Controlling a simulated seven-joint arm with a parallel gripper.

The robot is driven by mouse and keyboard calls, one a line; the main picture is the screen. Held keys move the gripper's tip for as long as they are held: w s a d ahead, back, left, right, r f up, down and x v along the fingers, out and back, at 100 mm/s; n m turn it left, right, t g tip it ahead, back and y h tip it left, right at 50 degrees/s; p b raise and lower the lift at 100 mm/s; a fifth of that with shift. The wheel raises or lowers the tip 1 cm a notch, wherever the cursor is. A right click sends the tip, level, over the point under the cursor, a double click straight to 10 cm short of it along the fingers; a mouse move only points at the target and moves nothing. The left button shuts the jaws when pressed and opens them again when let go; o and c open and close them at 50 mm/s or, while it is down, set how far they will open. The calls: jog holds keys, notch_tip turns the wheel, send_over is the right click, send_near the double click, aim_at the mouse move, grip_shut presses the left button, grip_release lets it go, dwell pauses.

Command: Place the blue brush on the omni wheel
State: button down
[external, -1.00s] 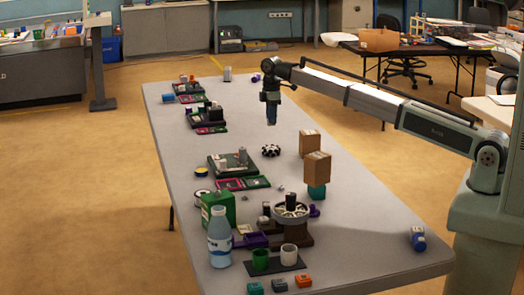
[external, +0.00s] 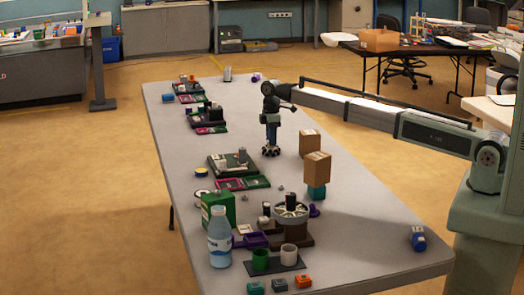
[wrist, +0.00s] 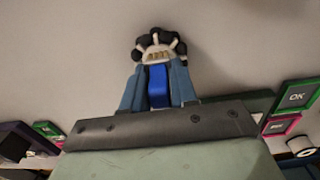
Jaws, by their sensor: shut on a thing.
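The blue brush (wrist: 157,85) is held between the two fingers of my gripper (wrist: 157,88), which is shut on it in the wrist view. The omni wheel (wrist: 160,42), black rollers around a pale hub, shows just past the brush tip. In the external view my gripper (external: 271,138) is low, directly over the omni wheel (external: 271,152), which lies on the table. The brush is mostly hidden there by the fingers. I cannot tell whether the brush touches the wheel.
A dark tray with parts (external: 222,163) lies to the left. A water bottle (external: 219,238) and a spoked wheel stand (external: 291,215) are nearer the camera.

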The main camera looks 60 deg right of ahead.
jog(key=shift+f, duration=0.1)
jog(key=c, duration=0.9)
grip_release()
notch_tip(320, 180, up, 12)
jog(key=shift+r, duration=0.1)
